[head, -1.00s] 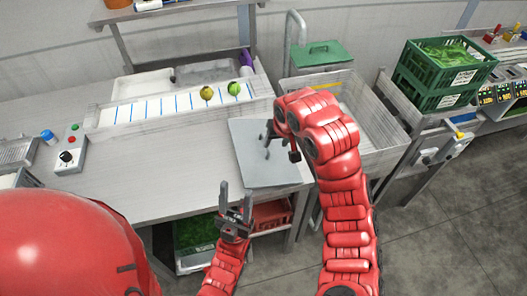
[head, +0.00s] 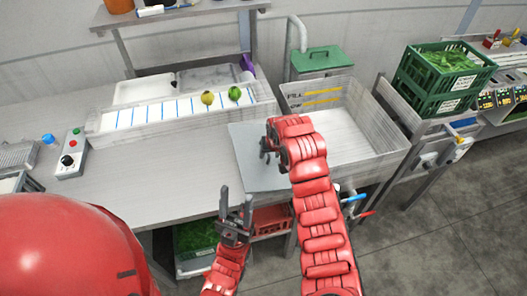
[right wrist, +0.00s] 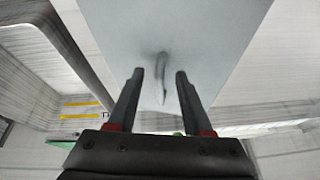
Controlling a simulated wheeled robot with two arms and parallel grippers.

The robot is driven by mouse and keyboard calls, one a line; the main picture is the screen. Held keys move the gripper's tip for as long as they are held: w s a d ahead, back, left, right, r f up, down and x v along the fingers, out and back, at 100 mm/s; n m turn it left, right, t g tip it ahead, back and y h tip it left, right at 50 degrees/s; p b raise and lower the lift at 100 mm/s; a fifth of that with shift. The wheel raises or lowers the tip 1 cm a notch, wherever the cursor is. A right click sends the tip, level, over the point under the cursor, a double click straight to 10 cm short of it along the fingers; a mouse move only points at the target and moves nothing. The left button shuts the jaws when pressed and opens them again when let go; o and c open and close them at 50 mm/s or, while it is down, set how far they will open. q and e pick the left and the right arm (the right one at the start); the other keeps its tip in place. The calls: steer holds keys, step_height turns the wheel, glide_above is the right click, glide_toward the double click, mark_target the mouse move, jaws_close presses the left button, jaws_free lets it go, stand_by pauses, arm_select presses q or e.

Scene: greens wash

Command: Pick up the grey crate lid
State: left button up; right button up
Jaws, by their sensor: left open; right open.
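The grey crate lid (head: 250,172) is a flat grey panel lying at the right end of the workbench, beside the sink. My right gripper (head: 266,150) is over the lid, and my forearm hides the lid's right part. In the right wrist view the lid (right wrist: 205,30) fills the upper middle. Its curved handle (right wrist: 163,92) shows in line with the gap between the open fingers of the right gripper (right wrist: 160,75); whether it is between them in depth I cannot tell. My left gripper (head: 236,203) is open and empty, in front of the bench's front edge.
A deep sink (head: 350,135) adjoins the bench on the right, with a green lidded bin (head: 318,60) behind it. A white tray (head: 165,112) with two round fruits lies behind. Green crates (head: 435,80) are stacked at right.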

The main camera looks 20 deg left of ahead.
steer(key=shift+w+a+f, duration=0.1)
steer(key=shift+w+f, duration=0.1)
steer(key=shift+f, duration=0.35)
jaws_close()
